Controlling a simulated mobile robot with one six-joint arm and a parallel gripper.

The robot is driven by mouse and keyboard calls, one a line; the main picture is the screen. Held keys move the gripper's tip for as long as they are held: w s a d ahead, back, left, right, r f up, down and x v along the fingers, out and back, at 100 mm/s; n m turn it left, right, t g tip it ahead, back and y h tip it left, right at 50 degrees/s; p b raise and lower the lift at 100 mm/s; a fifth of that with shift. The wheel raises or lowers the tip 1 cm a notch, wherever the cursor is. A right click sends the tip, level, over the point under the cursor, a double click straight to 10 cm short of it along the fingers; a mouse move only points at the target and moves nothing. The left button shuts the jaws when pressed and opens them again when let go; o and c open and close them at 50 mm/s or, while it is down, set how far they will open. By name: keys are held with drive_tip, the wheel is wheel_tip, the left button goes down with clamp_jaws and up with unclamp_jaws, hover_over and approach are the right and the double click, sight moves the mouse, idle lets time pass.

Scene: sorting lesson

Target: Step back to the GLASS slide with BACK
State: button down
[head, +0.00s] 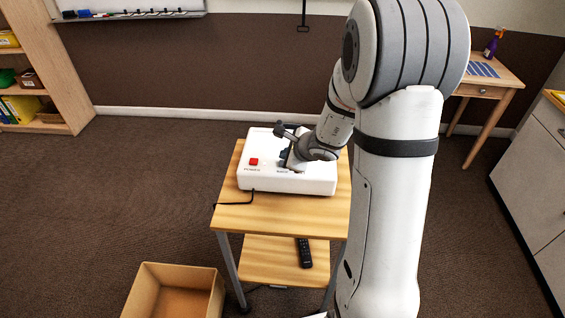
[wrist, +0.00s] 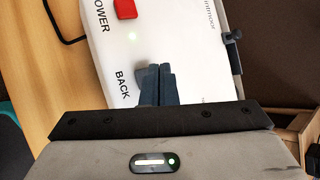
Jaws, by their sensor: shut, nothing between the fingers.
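A white projector (head: 262,182) stands on a small wooden cart, and its top fills much of the wrist view (wrist: 185,45). The label BACK (wrist: 122,84) shows beside a grey button (wrist: 141,74), which is partly hidden by my fingers. My gripper (wrist: 160,72) is shut and empty, its tips over or against that button; I cannot tell whether they press it. In the head view my gripper (head: 285,158) is at the projector's top. No projected slide is in view.
The wooden cart (head: 240,217) has a lower shelf with a black remote (head: 304,252). A black cable (head: 234,203) hangs at its left. An open cardboard box (head: 147,292) is on the floor. A side table (head: 505,82) stands at the right. A whiteboard (head: 130,8) hangs behind.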

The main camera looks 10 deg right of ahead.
drive_tip(key=shift+f, duration=0.15)
idle(0.7)
drive_tip(key=shift+f+b, duration=0.35)
drive_tip(key=shift+b, duration=0.4)
drive_tip(key=shift+f+b, duration=0.4)
drive_tip(key=shift+b, duration=0.15)
idle(0.4)
drive_tip(key=shift+r+p, duration=0.55)
drive_tip(key=shift+r, duration=0.35)
drive_tip(key=shift+r, duration=0.1)
drive_tip(key=shift+r+p, duration=1.95)
drive_tip(key=shift+r, duration=0.45)
